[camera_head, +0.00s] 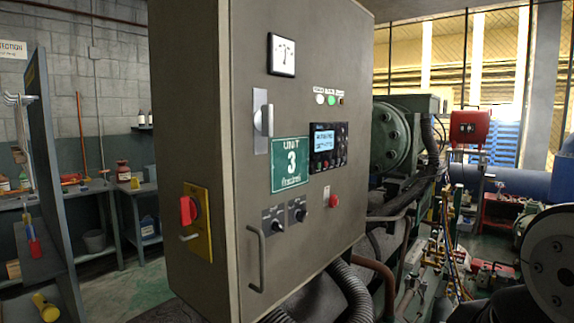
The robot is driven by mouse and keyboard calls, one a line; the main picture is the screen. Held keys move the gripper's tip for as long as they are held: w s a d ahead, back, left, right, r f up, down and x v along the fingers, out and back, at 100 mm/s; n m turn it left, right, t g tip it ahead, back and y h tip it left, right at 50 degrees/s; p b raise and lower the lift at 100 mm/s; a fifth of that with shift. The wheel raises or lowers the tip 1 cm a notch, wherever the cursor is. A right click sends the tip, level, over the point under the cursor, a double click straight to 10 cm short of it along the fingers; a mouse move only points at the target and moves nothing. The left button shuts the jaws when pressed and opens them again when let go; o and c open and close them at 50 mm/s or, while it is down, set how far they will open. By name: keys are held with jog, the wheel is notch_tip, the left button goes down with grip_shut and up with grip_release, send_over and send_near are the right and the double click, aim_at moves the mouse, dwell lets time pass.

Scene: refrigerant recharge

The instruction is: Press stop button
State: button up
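A grey control cabinet (212,120) marked Unit 3 fills the middle of the view. A small red button (333,201) sits low on the right of its front, below a keypad with a lit display (325,141); it is probably the stop button, but its label is too small to read. A red rotary switch (188,210) is on a yellow plate on the cabinet's left side. A row of small lamps or buttons, white, green (331,100) and dark, is higher up. My gripper is not in view.
Two black knobs (298,210) and a bar handle (255,258) are on the lower front. Thick hoses (352,288) run below the cabinet. Machinery with a round green flange (391,137) stands behind right. Workbenches with bottles (123,171) are at left, with open floor between.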

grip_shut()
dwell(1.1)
